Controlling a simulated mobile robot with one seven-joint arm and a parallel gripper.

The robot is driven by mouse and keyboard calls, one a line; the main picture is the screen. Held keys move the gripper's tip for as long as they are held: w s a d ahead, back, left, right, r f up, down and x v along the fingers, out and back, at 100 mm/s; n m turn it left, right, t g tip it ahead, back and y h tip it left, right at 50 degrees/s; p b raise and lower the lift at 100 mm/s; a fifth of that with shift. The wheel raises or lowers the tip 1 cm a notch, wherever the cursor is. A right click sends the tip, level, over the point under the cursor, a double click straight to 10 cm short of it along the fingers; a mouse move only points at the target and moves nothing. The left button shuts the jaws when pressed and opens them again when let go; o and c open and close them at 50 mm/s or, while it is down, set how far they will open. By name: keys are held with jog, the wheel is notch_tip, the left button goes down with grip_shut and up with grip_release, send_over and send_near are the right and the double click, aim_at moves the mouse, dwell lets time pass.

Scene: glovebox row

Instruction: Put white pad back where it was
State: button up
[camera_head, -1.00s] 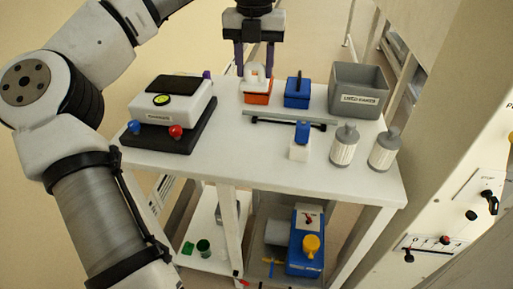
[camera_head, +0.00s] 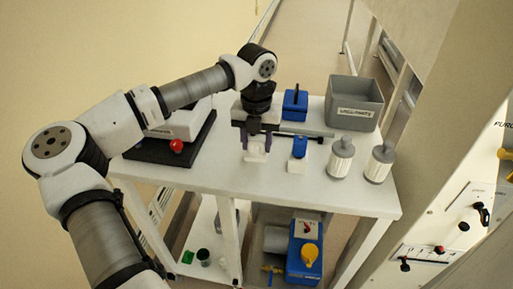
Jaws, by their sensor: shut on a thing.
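My gripper (camera_head: 256,148) points down over the front middle of the white table (camera_head: 315,192). Its two dark purple fingers are shut on a small white piece, which I take to be the white pad (camera_head: 256,154). The pad is low, close to the tabletop; I cannot tell whether it touches it. A small white block with a blue top (camera_head: 298,157) stands just to the right, apart from the gripper. The orange holder is hidden behind my wrist.
Right of the gripper stand two white bottles with grey caps (camera_head: 341,158) (camera_head: 378,163). Behind are a blue block (camera_head: 295,104), a dark bar (camera_head: 307,133) and a grey labelled bin (camera_head: 354,103). A white device (camera_head: 182,122) on a black base (camera_head: 190,151) is partly behind my arm. The front strip is clear.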

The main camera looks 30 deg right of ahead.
aim_at(256, 152)
jog(key=shift+f, duration=1.55)
jog(key=shift+f, duration=0.1)
jog(key=shift+f, duration=0.15)
jog(key=o, duration=1)
jog(key=shift+c, duration=0.2)
jog(key=shift+r, duration=0.25)
